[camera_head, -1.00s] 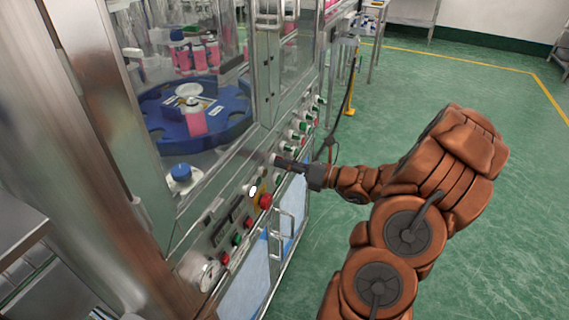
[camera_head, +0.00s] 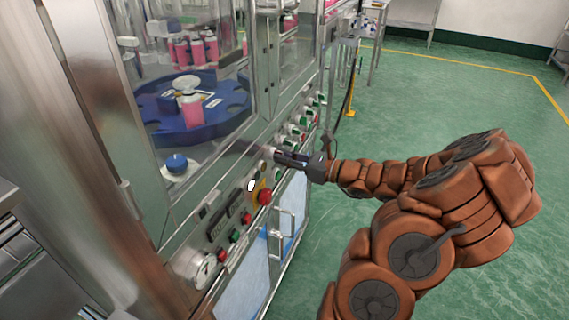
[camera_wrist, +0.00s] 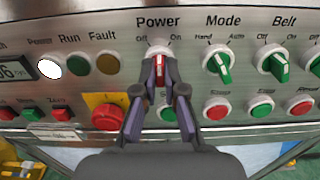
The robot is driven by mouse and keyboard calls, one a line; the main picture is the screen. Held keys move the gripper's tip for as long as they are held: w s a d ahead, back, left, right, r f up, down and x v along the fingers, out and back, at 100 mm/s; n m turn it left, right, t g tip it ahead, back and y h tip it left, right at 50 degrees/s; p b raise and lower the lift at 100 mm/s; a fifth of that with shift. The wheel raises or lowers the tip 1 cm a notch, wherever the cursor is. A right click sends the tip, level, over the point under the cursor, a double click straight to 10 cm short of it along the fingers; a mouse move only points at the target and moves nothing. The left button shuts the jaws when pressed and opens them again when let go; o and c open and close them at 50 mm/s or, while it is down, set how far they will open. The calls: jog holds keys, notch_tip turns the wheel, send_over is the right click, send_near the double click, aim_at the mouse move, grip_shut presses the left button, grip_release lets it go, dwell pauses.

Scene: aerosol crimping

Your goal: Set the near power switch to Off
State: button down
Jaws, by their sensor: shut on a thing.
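The near power switch (camera_wrist: 160,70) is a red-handled knob in a pale round collar, under the "Power" label in the wrist view. "Off" is marked at its upper left and "On" at its upper right. Its handle looks roughly upright between the marks, though the fingers partly hide it. My gripper (camera_wrist: 160,85) is shut on the handle, one finger on each side. In the head view my gripper (camera_head: 276,157) reaches the machine's front panel from the right, and the switch is mostly hidden there.
Green Mode (camera_wrist: 217,64) and Belt (camera_wrist: 272,66) knobs sit to the right. A red emergency button (camera_wrist: 107,117) is lower left of the fingers. A white lamp (camera_wrist: 49,67) is lit. A door handle (camera_head: 281,232) protrudes below the panel. Green floor is open at right.

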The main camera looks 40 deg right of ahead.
jog(key=shift+f+n+b, duration=0.1)
jog(key=shift+n+b, duration=2.15)
jog(key=shift+n, duration=0.65)
jog(key=c, duration=1.3)
grip_release()
jog(key=shift+o, duration=0.2)
jog(key=v, duration=1.2)
